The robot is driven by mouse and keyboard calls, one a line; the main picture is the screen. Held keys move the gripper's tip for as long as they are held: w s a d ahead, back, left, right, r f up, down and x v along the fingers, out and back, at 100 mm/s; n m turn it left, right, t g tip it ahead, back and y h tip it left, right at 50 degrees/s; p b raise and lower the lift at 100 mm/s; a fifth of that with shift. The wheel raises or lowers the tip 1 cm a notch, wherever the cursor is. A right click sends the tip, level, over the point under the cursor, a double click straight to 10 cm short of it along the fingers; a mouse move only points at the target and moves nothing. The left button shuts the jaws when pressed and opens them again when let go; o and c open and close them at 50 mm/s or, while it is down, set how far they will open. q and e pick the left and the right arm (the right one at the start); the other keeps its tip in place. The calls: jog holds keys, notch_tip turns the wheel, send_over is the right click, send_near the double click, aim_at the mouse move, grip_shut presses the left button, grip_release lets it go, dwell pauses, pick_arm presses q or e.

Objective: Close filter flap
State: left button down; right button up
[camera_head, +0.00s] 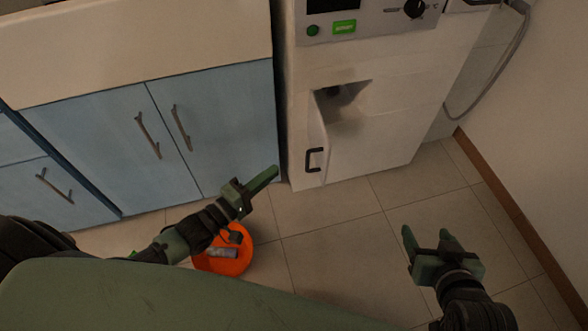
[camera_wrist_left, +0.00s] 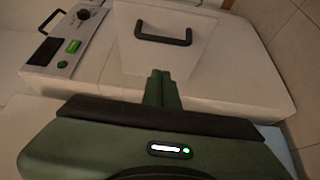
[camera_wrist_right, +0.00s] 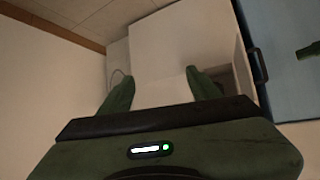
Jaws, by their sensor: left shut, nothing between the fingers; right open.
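The white filter flap (camera_head: 318,141) with a black handle stands swung open on the front of the white machine (camera_head: 384,135). The opening (camera_head: 345,98) behind it is uncovered. My left gripper (camera_head: 272,171) is shut and empty, left of the flap and apart from it in the head view. In the left wrist view the flap (camera_wrist_left: 160,65) is ahead of the shut fingers, its handle beyond the tips. My right gripper (camera_head: 429,238) is open and empty over the floor, right of the flap. In the right wrist view the flap's handle (camera_wrist_right: 259,65) is at the right.
An orange bowl (camera_head: 226,262) holding small items is on the tiled floor, partly behind my left arm. Blue cabinets (camera_head: 165,135) stand left of the machine. A wall (camera_head: 545,130) and a grey hose (camera_head: 497,68) are at the right. Floor before the machine is clear.

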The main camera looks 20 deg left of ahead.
pick_arm(q)
jog(key=w+d+b, duration=0.1)
jog(key=w+d, duration=0.3)
jog(key=d, duration=0.1)
pick_arm(e)
jog(key=w+a+r+t+y, duration=0.1)
jog(key=w+a+r+t, duration=0.1)
jog(key=w+r+t, duration=0.2)
notch_tip(320, 180, up, 2)
jog(key=shift+w, duration=0.15)
pick_arm(q)
jog(key=shift+d, duration=0.2)
